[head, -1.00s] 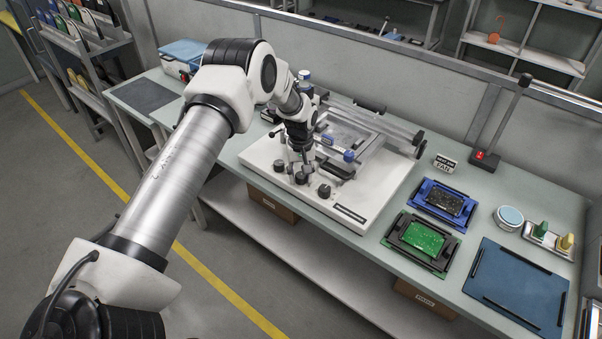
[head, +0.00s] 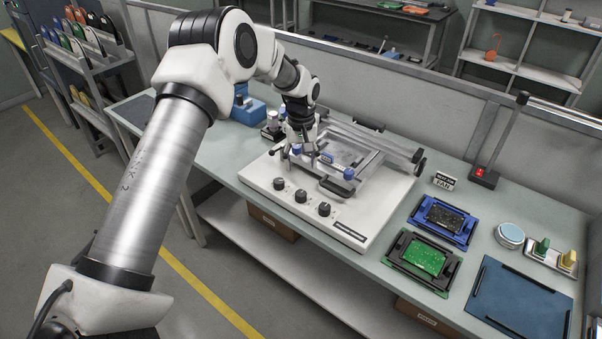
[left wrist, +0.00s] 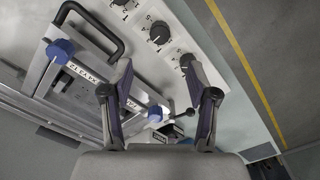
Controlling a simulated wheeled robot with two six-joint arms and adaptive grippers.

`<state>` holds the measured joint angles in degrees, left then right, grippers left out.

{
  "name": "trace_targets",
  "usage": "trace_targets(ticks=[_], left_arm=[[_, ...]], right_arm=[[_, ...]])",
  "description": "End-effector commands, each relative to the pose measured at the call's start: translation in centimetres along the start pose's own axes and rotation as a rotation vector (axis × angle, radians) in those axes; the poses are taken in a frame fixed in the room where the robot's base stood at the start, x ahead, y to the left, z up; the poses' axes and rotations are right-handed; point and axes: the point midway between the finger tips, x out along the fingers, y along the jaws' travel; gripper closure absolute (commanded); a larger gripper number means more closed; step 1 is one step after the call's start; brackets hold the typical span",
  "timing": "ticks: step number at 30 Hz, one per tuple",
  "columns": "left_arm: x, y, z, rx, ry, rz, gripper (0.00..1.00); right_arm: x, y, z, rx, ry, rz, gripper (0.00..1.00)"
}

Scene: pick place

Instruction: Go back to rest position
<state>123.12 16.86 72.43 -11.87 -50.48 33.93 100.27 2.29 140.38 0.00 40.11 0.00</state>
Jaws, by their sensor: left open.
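My left arm comes in from the left in the head view, and its gripper (head: 300,154) hangs over the left part of the white fixture station (head: 370,205). In the left wrist view the two fingers (left wrist: 158,66) are spread apart with nothing between them. Below them are the station's metal frame (left wrist: 85,75) with blue knobs (left wrist: 60,48) and several black dials (left wrist: 158,33). The gripper looks to be above the station; whether a fingertip touches it I cannot tell. My right gripper is in neither view.
On the bench, a blue tray with a dark board (head: 442,218), a green board in a black tray (head: 423,256), a round tin (head: 510,236) and a blue mat (head: 520,298) lie to the right. A post with a red light (head: 500,140) stands behind. A blue box (head: 248,112) is beyond my arm.

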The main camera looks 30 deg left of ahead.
Motion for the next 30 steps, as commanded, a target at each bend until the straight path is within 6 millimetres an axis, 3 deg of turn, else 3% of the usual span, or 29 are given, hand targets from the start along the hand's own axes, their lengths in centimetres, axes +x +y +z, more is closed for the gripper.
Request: trace_targets(ticks=[14, 17, 19, 23, 27, 30], left_arm=[[0.0, 0.0, 0.0, 0.000, -0.001, 0.000, 0.41], [1.4, -0.2, 0.4, 0.002, -0.016, -0.015, 0.41], [4.2, -0.2, 1.6, 0.019, -0.046, -0.053, 0.41], [11.1, -2.0, 8.3, 0.068, -0.190, -0.163, 0.41], [19.2, -5.0, 18.1, 0.149, -0.315, -0.224, 0.41], [23.6, -7.9, 25.7, 0.229, -0.369, -0.224, 0.41]], right_arm=[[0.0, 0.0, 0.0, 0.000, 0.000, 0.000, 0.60], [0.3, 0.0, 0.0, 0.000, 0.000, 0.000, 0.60], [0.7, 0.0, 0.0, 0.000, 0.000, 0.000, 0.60], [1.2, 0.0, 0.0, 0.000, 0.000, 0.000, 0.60], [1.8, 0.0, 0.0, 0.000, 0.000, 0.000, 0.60], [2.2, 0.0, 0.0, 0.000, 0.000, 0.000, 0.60]])
